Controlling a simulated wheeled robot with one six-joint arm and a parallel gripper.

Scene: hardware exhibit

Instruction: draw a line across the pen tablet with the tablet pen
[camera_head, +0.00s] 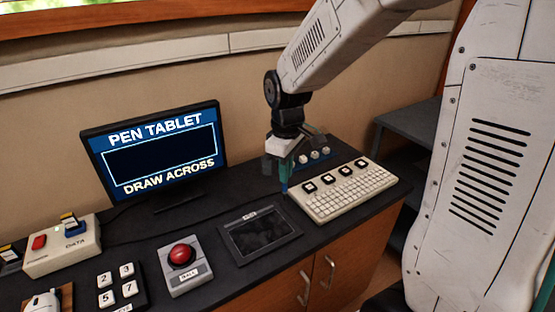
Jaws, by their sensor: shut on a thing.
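The pen tablet (258,235) is a dark flat slab with a black drawing area, lying on the desk in the middle of the view. My gripper (283,172) points down above the desk, beyond the tablet's upper right corner. It is shut on the tablet pen (284,186), a slim blue shaft pointing downward. The pen's tip shows near the gap between tablet and keyboard; I cannot tell whether it touches anything. A monitor (157,152) behind reads "PEN TABLET" and "DRAW ACROSS", with an empty dark box.
A white keyboard panel (343,193) stands right of the tablet. A red ball in a grey box (186,266) is close on its left. Number keys (119,287) and a cream data box (62,246) are further left.

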